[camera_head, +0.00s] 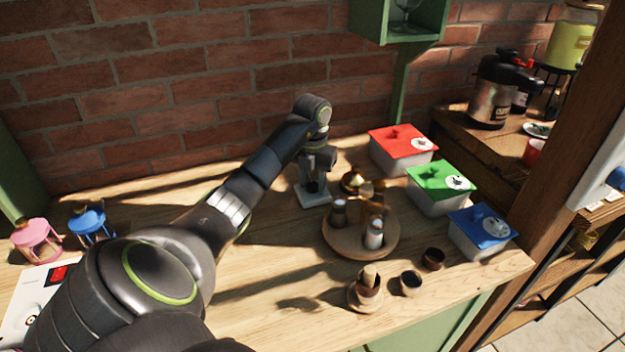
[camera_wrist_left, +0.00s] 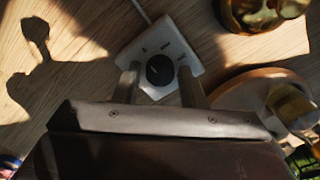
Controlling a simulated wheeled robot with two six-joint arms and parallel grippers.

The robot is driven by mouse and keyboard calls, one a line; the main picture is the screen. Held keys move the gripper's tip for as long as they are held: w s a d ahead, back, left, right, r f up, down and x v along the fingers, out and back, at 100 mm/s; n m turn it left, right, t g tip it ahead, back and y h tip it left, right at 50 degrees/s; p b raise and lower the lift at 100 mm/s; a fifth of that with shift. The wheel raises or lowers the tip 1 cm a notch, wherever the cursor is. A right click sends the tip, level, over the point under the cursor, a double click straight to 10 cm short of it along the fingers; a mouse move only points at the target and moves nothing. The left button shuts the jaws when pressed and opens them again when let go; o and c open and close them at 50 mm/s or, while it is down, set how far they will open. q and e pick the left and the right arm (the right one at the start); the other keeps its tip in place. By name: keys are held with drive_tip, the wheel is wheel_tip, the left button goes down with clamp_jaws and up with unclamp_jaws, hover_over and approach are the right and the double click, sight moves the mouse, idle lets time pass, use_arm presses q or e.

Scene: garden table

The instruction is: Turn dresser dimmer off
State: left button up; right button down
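The dimmer is a white box with a round black knob (camera_wrist_left: 160,70) and small markings on its face (camera_wrist_left: 165,42). In the head view its white base (camera_head: 313,198) sits on the wooden table near the brick wall, largely under my gripper. My left gripper (camera_head: 316,184) points down over the dimmer. In the left wrist view its two fingers (camera_wrist_left: 160,87) stand apart on either side of the knob, with a gap visible on the left; contact on the right is unclear. My right gripper is not in view.
A round wooden tray (camera_head: 360,246) with shakers stands just right of the dimmer. Boxes with red (camera_head: 385,140), green (camera_head: 425,175) and blue (camera_head: 470,228) lids stand further right. Small dark cups (camera_head: 411,284) are near the front. Pink (camera_head: 36,240) and blue (camera_head: 88,222) lanterns stand left.

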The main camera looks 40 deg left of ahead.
sight(313, 184)
use_arm(q)
drive_tip(key=shift+o, duration=1.1)
drive_tip(key=shift+r, duration=0.1)
drive_tip(key=shift+r+p, duration=0.75)
drive_tip(key=shift+r, duration=0.1)
wheel_tip(313, 184, up, 16)
drive_tip(key=p, duration=1.5)
drive_tip(key=shift+f, duration=0.2)
